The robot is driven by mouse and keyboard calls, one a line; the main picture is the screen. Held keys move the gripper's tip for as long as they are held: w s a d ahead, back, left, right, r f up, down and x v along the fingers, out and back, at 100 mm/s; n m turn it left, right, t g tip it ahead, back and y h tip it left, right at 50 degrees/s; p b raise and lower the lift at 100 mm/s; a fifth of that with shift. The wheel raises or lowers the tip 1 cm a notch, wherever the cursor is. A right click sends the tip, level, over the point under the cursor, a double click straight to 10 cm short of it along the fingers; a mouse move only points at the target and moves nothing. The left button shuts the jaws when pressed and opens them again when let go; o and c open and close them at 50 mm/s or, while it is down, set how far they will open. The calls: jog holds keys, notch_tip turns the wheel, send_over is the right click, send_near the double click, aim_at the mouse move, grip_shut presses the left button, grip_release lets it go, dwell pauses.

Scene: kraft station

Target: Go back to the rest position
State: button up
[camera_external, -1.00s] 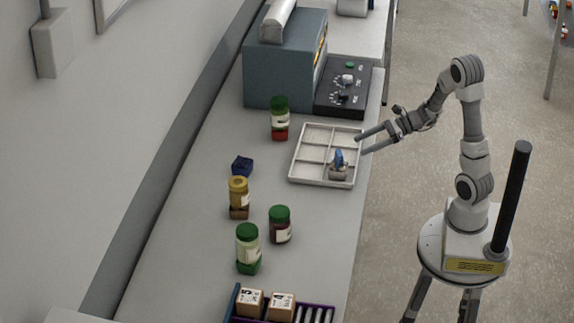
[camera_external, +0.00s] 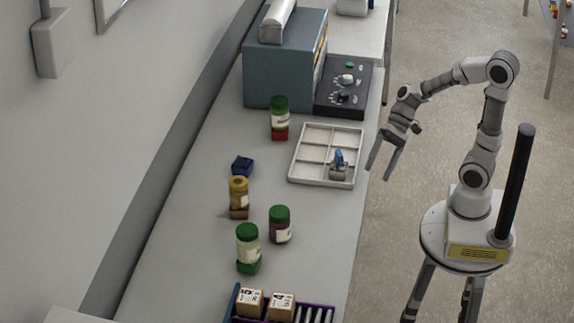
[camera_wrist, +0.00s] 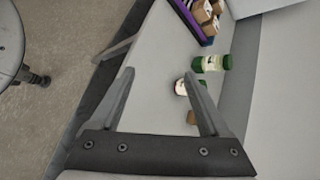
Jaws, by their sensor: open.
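My gripper (camera_external: 379,171) is open and empty. In the external view it hangs just off the right edge of the table, to the right of the white divided tray (camera_external: 296,170), with its fingers pointing down. In the wrist view the two fingers of my gripper (camera_wrist: 160,100) are spread wide with nothing between their tips but the tabletop and a jar behind. A small grey and blue item (camera_external: 339,165) sits in the tray's lower right compartment. My arm is bent up and over from its base at the right.
Several green- and yellow-lidded jars (camera_external: 280,224) stand along the table (camera_external: 190,260). A blue block (camera_external: 242,166) lies near them. A purple rack (camera_external: 325,307) with boxes is at the front. A grey-blue machine (camera_external: 285,60) stands at the back. The floor (camera_external: 440,45) around my arm is clear.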

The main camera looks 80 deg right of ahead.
jog(key=s+d+r+n+t+h, duration=0.1)
jog(key=s+d+r+n+h, duration=0.5)
jog(key=n+h, duration=0.3)
jog(key=shift+s+r+n+t+p, duration=0.4)
jog(key=shift+s+n, duration=0.3)
jog(key=shift+n, duration=0.4)
